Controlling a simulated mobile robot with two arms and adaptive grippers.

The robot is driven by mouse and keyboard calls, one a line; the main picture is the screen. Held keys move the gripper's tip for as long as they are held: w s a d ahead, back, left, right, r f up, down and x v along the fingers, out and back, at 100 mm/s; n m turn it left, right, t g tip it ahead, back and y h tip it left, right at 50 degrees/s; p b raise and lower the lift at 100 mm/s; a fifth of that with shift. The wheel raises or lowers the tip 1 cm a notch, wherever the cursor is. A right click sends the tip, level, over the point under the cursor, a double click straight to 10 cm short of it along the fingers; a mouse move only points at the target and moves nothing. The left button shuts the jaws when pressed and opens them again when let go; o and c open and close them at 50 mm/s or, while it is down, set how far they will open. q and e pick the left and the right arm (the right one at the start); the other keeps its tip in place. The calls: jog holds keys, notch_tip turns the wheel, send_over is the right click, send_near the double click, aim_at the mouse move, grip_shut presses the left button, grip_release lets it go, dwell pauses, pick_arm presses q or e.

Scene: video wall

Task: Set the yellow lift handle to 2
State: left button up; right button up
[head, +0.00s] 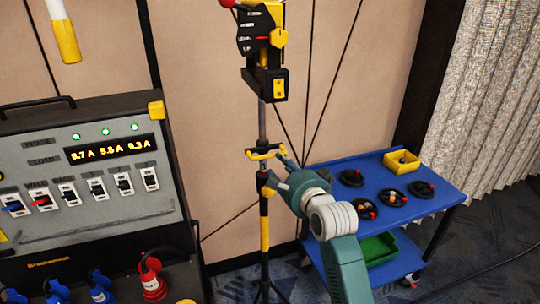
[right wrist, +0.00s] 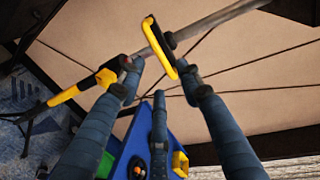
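A yellow handle with dark ends (head: 266,153) sits crosswise on the upright pole (head: 262,122) of a stand, near the middle of the head view. In the right wrist view the yellow handle (right wrist: 162,48) lies ahead of the fingertips, with the pole running diagonally behind it. My right gripper (head: 274,169) is just below and beside the handle. Its fingers are spread, with nothing held between them; whether any fingertip touches the handle I cannot tell. I cannot read any setting number for the handle. My left gripper does not show.
A black control head (head: 264,60) with levers and a yellow knob tops the pole. A grey power panel (head: 80,200) with switches stands left. The tripod legs spread below.

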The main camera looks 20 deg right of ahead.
jog(key=p+x, duration=0.2)
jog(key=x, duration=0.8)
jog(key=shift+f, duration=0.1)
grip_shut()
